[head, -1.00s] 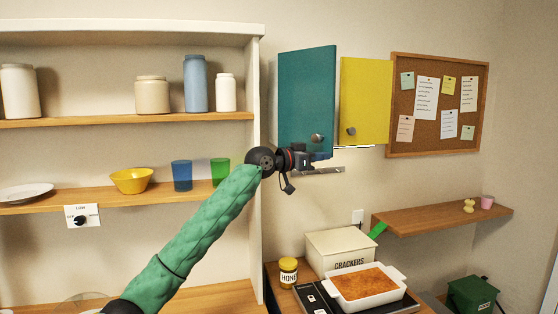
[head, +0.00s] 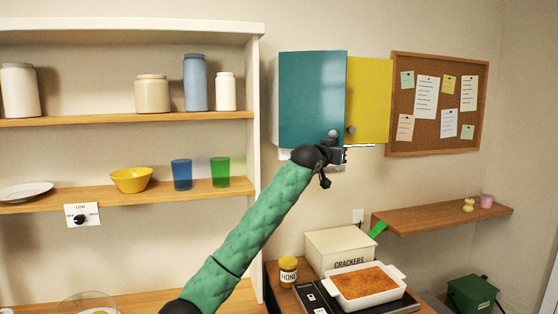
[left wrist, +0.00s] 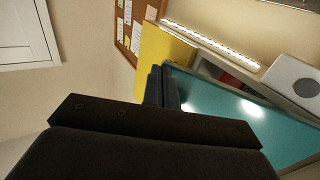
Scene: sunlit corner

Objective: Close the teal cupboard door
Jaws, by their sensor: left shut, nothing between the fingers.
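The teal cupboard door (head: 312,95) is on the wall in the head view, left of the yellow door (head: 370,100). It stands ajar; in the left wrist view a gap beside the teal door (left wrist: 245,110) shows part of the cupboard inside. Its round grey knob (head: 333,133) is near its lower right corner. My left gripper (head: 340,155) is shut and empty, just below the knob at the door's lower edge. In the left wrist view its fingertips (left wrist: 163,85) overlap the door edge; I cannot tell whether they touch. My right gripper is not in view.
A white shelf unit (head: 255,130) stands left of the cupboard. Below are a crackers box (head: 335,252), a honey jar (head: 288,270) and a baking dish (head: 365,288). A cork board (head: 436,140) hangs to the right. The wall under the cupboard is mostly clear.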

